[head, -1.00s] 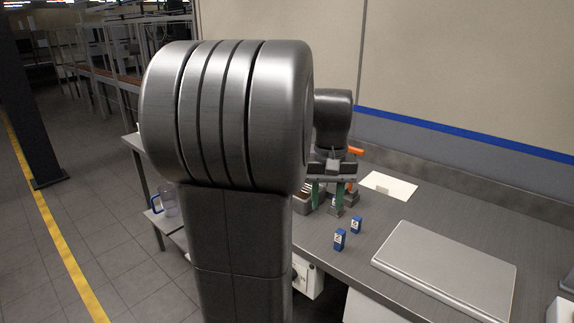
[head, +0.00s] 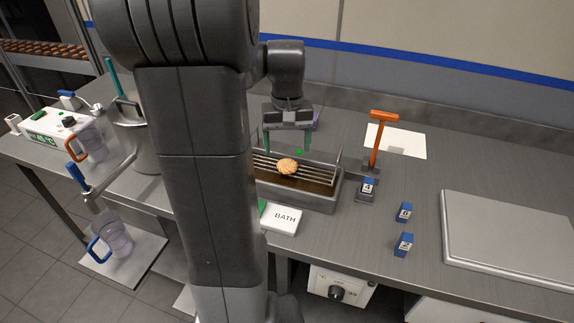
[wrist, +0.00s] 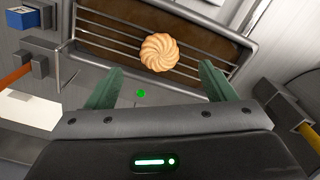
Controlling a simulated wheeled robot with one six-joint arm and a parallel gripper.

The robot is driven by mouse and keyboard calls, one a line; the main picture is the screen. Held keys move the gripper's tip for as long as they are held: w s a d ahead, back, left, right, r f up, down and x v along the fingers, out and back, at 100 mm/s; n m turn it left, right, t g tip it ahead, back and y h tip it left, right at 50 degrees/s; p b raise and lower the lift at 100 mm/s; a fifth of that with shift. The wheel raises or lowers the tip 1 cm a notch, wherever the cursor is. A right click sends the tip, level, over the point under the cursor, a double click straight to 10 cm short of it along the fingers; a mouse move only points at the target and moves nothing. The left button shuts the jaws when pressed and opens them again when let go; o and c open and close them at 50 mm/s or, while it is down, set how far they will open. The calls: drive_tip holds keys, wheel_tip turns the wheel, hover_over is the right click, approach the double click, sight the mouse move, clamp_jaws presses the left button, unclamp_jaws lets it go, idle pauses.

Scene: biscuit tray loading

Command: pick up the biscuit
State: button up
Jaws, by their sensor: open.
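The biscuit (head: 288,167) is round, golden and ridged in a swirl. It lies on a wire rack over a metal trough (head: 322,203) of dark brown liquid. In the wrist view the biscuit (wrist: 159,48) sits beyond the fingertips, near the middle. My gripper (head: 288,149) has two green fingers, spread apart and empty, above and behind the biscuit in the head view. In the wrist view my gripper (wrist: 160,72) shows its fingers apart, with a gap between them and the biscuit. A green light spot shows between the fingers.
An orange-handled tool (head: 376,140) stands right of the trough, beside a blue numbered block (head: 368,186). Two more blue blocks (head: 404,212) stand farther right, then a flat metal slab (head: 510,235). A BATH sign (head: 284,219) is in front. A metal pot (head: 140,140) stands left.

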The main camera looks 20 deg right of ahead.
sight(287, 163)
drive_tip(key=shift+w+f, duration=0.1)
drive_tip(key=shift+f, duration=0.2)
wheel_tip(287, 163, down, 5)
drive_tip(key=shift+r, duration=0.2)
drive_tip(key=c, duration=0.8)
